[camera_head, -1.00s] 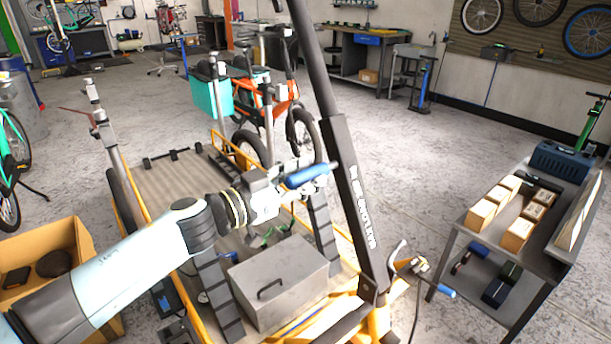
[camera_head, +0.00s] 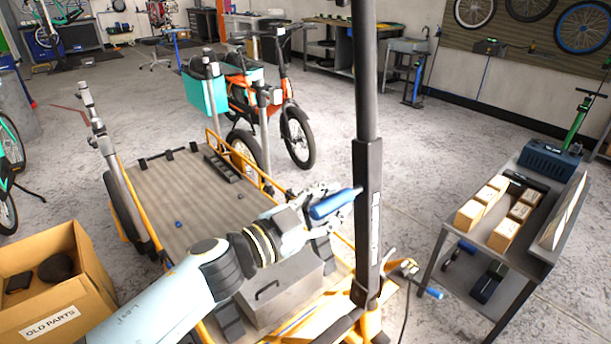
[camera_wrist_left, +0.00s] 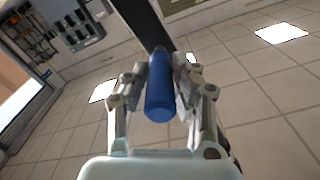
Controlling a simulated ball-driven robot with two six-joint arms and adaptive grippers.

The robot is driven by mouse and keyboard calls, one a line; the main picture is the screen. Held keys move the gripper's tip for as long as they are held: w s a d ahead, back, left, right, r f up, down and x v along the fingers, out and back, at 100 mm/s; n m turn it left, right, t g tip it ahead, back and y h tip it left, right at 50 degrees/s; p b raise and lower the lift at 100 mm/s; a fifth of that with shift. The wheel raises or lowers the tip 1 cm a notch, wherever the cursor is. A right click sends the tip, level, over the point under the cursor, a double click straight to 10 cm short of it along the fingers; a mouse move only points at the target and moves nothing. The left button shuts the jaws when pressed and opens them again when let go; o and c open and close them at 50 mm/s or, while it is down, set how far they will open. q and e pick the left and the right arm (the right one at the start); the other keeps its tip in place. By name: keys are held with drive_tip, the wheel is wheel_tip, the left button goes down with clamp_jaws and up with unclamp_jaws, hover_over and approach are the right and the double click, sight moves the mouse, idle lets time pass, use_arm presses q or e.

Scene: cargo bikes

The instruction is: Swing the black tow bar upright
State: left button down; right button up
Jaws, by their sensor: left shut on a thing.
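The black tow bar (camera_head: 369,210) stands close to vertical in the head view, rising from the yellow frame at the front of the cargo trailer. Its top runs out of the picture. A blue handle (camera_head: 335,203) sticks out to the left from the bar. My left gripper (camera_head: 318,208) is shut on this blue handle. In the left wrist view the blue handle (camera_wrist_left: 159,88) lies between the two fingers, with the dark bar behind it. My right gripper is not in view.
The trailer's wooden deck (camera_head: 185,200) lies left of the bar, with a grey metal box (camera_head: 275,290) near its front. A cart (camera_head: 545,255) with small boxes stands at right. A cardboard box (camera_head: 50,290) sits at lower left. An orange cargo bike (camera_head: 290,110) stands behind.

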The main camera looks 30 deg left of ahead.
use_arm(q)
drive_tip(key=d, duration=0.1)
drive_tip(key=s+d+m, duration=0.1)
drive_tip(key=d, duration=0.1)
drive_tip(key=d+m, duration=0.1)
drive_tip(key=shift+s+d+r+p, duration=0.15)
drive_tip(key=shift+s+r+p, duration=0.1)
drive_tip(key=shift+s+p, duration=0.1)
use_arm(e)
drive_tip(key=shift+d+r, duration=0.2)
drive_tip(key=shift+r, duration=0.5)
use_arm(q)
drive_tip(key=c, duration=1.1)
unclamp_jaws()
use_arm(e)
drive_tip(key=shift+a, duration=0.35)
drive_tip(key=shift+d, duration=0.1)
use_arm(q)
drive_tip(key=v, duration=1.2)
